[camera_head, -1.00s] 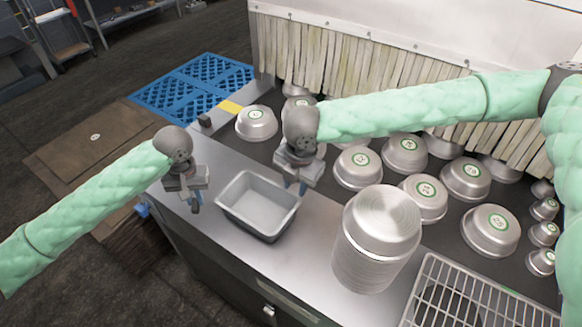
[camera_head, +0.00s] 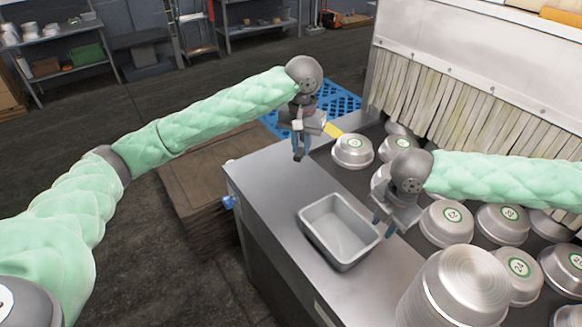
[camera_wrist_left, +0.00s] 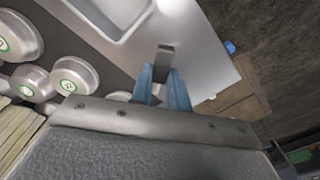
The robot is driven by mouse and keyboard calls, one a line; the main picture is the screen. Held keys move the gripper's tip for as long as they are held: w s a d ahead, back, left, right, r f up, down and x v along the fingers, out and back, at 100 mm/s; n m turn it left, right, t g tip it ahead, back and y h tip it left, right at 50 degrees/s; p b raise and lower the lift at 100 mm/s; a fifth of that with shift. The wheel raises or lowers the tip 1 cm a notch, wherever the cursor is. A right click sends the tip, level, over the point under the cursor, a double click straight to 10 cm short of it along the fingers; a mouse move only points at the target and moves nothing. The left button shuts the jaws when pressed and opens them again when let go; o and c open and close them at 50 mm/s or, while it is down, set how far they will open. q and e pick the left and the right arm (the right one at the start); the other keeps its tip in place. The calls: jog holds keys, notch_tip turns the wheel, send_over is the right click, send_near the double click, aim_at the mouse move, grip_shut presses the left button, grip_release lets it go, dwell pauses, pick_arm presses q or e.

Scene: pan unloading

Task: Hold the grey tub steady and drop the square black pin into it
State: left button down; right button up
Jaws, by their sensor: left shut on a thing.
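The grey tub (camera_head: 318,238) is an open rectangular pan standing upright on the metal counter. Part of it shows at the top of the left wrist view (camera_wrist_left: 128,28). My left gripper (camera_head: 299,157) is above the counter's far left part, apart from the tub. Its blue fingers are shut on the square black pin (camera_wrist_left: 165,57), which sticks out beyond the fingertips in the left wrist view. My right gripper (camera_head: 383,225) points down at the tub's far right rim. Whether its fingers pinch the rim is too small to tell.
Several round numbered pans (camera_head: 352,150) stand on the dark surface right of the tub. A stack of round pans (camera_head: 462,290) stands at the front right. The counter (camera_head: 275,190) is clear left of the tub. A strip curtain (camera_head: 440,100) hangs behind.

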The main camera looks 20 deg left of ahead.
aim_at(370, 251)
pick_arm(q)
jog(key=s+d+r+m, duration=0.1)
jog(key=d+r+m, duration=0.1)
jog(key=d+r, duration=0.55)
jog(key=s+d+f+n, duration=0.3)
jog(key=s+f+n, duration=0.4)
jog(key=s+n, duration=0.2)
jog(key=shift+s+d+f+n, duration=0.2)
jog(key=shift+s+n, duration=0.1)
jog(key=shift+s, duration=0.15)
pick_arm(e)
jog(key=f, duration=0.8)
jog(key=w+a+f, duration=0.1)
jog(key=f, duration=0.3)
